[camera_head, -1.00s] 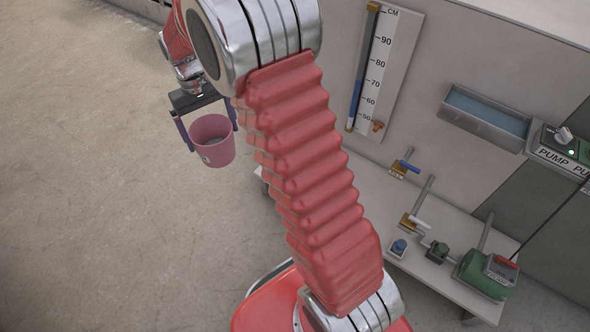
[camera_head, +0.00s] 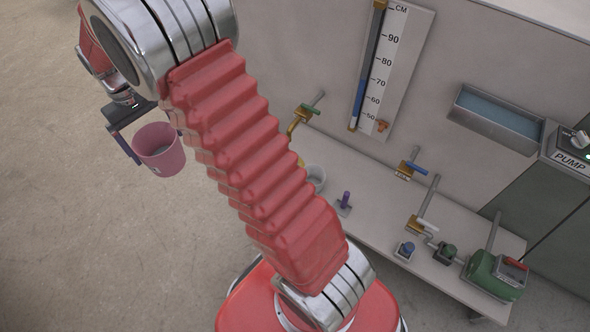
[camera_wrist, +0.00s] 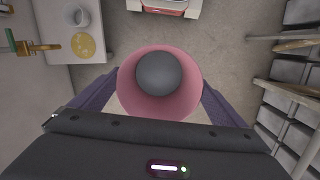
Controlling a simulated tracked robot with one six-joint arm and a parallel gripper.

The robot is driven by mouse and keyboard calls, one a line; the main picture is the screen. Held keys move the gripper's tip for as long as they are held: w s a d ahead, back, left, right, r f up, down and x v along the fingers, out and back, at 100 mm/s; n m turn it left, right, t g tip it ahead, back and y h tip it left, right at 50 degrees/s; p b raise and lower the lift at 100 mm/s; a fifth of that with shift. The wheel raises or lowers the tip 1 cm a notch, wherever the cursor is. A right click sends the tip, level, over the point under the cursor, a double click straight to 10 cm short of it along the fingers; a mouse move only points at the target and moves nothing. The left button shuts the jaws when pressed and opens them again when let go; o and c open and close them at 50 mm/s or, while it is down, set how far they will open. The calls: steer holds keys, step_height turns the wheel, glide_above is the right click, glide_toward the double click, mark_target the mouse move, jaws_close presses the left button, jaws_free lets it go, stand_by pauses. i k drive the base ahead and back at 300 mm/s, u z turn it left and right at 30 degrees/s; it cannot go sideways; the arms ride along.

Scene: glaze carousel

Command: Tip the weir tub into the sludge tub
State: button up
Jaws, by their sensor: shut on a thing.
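A pink tub (camera_head: 160,150) hangs upright between the two purple fingers of my gripper (camera_head: 152,138), at the left of the head view, above the bare floor. My gripper is shut on it from both sides. In the wrist view I look down into the pink tub (camera_wrist: 127,83), which holds dark grey matter. A pale grey tub (camera_head: 315,178) stands on the bench below a yellow tap, partly hidden by my arm; the wrist view shows it at the upper left (camera_wrist: 80,17). No label tells which is the weir tub or the sludge tub.
The bench (camera_head: 360,215) along the wall carries valves and a green pump (camera_head: 494,275). A level gauge (camera_head: 385,75) and a metal trough (camera_head: 495,118) are on the wall. A yellow disc (camera_wrist: 83,46) lies on the bench. Grey bins (camera_wrist: 290,100) stand at the right in the wrist view.

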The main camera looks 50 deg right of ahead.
mark_target(316, 175)
steer(key=i, duration=1.1)
steer(key=z, duration=0.7)
